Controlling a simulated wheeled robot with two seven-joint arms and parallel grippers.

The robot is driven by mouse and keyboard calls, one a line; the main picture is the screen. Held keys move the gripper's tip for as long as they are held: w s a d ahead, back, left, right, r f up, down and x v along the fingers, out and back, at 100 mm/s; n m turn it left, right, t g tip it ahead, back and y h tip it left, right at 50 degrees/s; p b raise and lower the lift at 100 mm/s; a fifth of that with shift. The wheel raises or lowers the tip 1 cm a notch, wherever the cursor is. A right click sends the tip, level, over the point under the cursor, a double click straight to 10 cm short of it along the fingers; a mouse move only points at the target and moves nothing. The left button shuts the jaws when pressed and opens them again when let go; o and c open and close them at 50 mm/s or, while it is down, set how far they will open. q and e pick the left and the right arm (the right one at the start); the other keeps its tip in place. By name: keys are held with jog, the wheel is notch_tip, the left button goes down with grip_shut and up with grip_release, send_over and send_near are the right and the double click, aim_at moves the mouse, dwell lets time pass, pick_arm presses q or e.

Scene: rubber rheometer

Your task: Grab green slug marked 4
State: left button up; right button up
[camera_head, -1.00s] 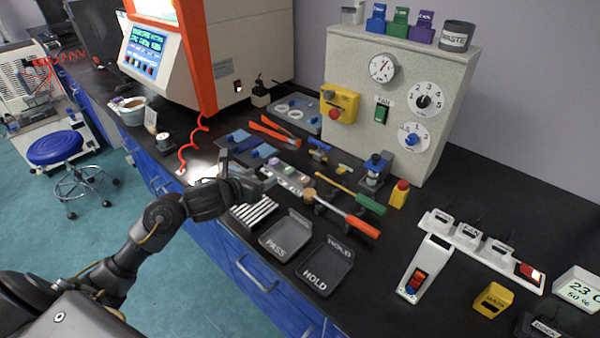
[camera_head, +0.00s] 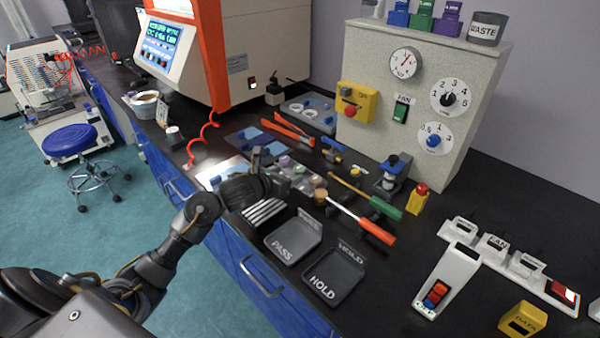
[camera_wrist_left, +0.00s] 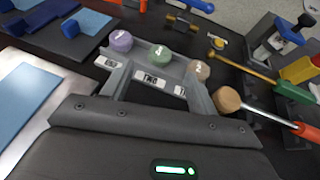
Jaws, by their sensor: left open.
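The green slug (camera_wrist_left: 160,57) is a short round plug with a dark mark on top that is hard to read. It sits in the grey slug rack (camera_wrist_left: 152,84) between a purple slug (camera_wrist_left: 121,41) and a tan slug (camera_wrist_left: 198,71). In the head view the green slug (camera_head: 298,169) is small, just right of my left gripper (camera_head: 268,168). My left gripper also shows in the wrist view (camera_wrist_left: 158,75), its fingers apart and pointing toward the rack. It is open and empty, with the green slug ahead between the finger lines. My right gripper is not in view.
A wooden-ended tool with a red handle (camera_head: 376,232) and a green-handled tool (camera_head: 386,207) lie right of the rack. PASS (camera_head: 293,240) and HOLD (camera_head: 333,272) trays stand in front. Blue pieces on a dark mat (camera_head: 247,134) lie behind. The bench is crowded around the rack.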

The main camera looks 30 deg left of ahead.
aim_at(298, 169)
pick_arm(q)
jog(key=shift+x, duration=2.65)
jog(key=shift+s, duration=0.1)
jog(key=c, duration=1.1)
jog(key=shift+o, duration=0.2)
jog(key=shift+r, duration=0.1)
